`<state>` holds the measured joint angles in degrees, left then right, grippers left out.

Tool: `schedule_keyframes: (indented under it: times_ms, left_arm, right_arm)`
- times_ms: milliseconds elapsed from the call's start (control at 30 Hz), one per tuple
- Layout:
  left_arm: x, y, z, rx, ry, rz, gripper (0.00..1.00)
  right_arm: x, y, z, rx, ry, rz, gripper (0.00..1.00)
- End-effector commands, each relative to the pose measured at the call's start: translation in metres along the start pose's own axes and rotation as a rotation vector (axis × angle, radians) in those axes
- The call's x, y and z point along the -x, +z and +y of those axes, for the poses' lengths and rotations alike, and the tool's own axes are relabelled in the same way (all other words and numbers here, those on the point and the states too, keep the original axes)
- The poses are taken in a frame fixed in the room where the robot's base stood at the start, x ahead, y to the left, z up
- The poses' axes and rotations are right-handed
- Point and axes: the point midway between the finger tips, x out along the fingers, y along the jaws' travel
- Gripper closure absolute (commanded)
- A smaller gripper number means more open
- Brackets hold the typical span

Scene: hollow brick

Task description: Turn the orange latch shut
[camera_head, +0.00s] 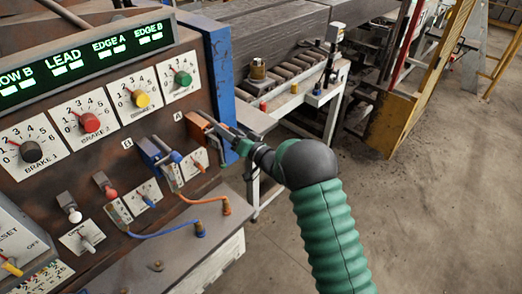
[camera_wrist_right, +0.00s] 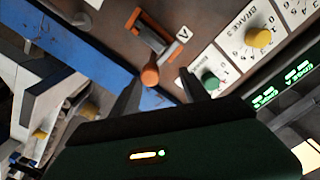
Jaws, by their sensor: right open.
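The orange latch (camera_head: 197,129) is on the right side of the brown control panel, beside the label A and the blue post. In the right wrist view the latch (camera_wrist_right: 150,75) shows a rounded orange end, with a bar and a bracket running up from it. My right gripper (camera_head: 225,133) is at the latch in the head view and covers part of it. In the right wrist view its two dark fingers (camera_wrist_right: 158,88) are spread, with the rounded orange end between them near their tips. I cannot tell whether they touch it. My left gripper is not in view.
A blue latch-like block (camera_head: 152,151) marked B sits left of the orange one. Brake dials, including a green knob (camera_head: 182,78), are above. Orange and blue cables (camera_head: 205,200) hang below. The blue post (camera_head: 219,75) stands close to my gripper. Open floor lies right.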

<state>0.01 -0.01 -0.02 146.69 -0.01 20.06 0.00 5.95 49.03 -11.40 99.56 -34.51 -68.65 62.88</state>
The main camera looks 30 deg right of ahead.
Motion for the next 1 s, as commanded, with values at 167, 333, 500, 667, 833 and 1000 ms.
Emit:
schedule_keyframes:
  times_ms: [167,333,500,667,833,1000]
  left_arm:
    - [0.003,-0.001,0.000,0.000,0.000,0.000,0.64]
    - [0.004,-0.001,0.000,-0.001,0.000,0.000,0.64]
    - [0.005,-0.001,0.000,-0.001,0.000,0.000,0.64]
    - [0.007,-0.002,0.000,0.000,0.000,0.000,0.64]
    - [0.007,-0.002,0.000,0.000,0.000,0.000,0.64]
    - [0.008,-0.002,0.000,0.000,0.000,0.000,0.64]
  right_arm:
    - [0.017,-0.005,0.004,-0.003,0.001,0.005,0.51]
    - [0.031,-0.006,0.004,-0.002,0.001,0.006,0.51]
    - [0.045,-0.006,0.002,0.000,0.002,0.007,0.51]
    - [0.057,-0.005,0.000,0.002,0.001,0.006,0.51]
    - [0.072,-0.007,0.003,0.001,0.002,0.008,0.51]
    - [0.087,-0.007,0.004,0.000,0.002,0.007,0.51]
